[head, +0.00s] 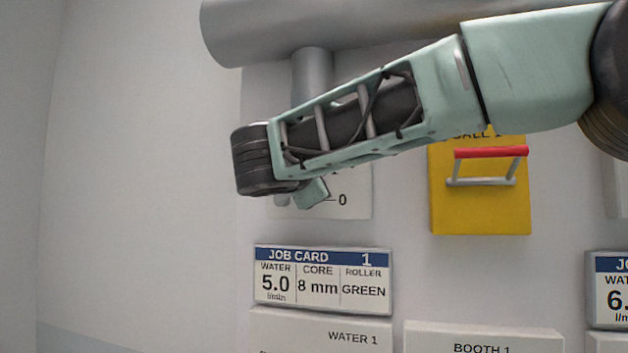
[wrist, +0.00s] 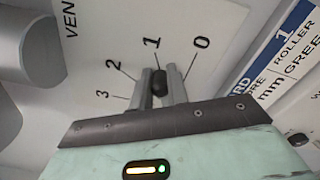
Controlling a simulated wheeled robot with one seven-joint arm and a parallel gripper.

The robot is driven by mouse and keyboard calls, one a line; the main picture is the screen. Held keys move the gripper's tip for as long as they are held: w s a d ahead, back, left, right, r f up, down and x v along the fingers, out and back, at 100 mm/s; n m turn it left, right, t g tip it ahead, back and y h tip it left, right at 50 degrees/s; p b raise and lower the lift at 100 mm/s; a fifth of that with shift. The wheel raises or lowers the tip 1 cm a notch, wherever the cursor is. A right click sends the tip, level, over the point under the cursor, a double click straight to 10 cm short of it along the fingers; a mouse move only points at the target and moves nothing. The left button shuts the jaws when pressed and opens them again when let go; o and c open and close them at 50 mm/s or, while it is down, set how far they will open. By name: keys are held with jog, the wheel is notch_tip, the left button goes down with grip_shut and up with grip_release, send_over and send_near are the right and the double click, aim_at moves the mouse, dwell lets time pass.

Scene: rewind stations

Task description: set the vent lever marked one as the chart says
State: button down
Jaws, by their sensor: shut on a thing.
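The white vent plate (wrist: 110,45) fills the upper wrist view, with the letters "VEN" and marks 0, 1, 2 and 3. My gripper (wrist: 161,84) is shut on the dark knob of the vent lever (wrist: 159,83), one finger on each side. The knob lies in line with the mark 1. The rest of the lever is hidden by the gripper. In the head view the vent plate (head: 352,195) is mostly behind my arm, with only its 0 mark readable. No chart of vent settings is in view.
Job card 1 (head: 323,280) hangs below the plate, reading water 5.0, core 8 mm, roller green. A yellow call box (head: 480,210) with a red-topped handle is to the right. A grey pipe (head: 270,30) runs above. Wall at left is bare.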

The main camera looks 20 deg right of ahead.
jog(key=f+m+b, duration=0.1)
jog(key=m+b, duration=0.1)
jog(key=b, duration=0.2)
jog(key=f+m+b, duration=0.1)
jog(key=f+b, duration=0.1)
jog(key=b, duration=0.3)
jog(key=f+m+b, duration=0.1)
jog(key=m+b, duration=0.1)
jog(key=b, duration=0.3)
jog(key=shift+s+d+f+m, duration=0.3)
jog(key=shift+s+d, duration=0.05)
jog(key=shift+d, duration=0.05)
jog(key=c, duration=1.4)
grip_release()
jog(key=shift+o, duration=0.2)
jog(key=shift+s, duration=0.1)
jog(key=b+v, duration=0.4)
jog(key=v, duration=1.3)
jog(key=shift+a, duration=0.15)
jog(key=shift+r, duration=0.1)
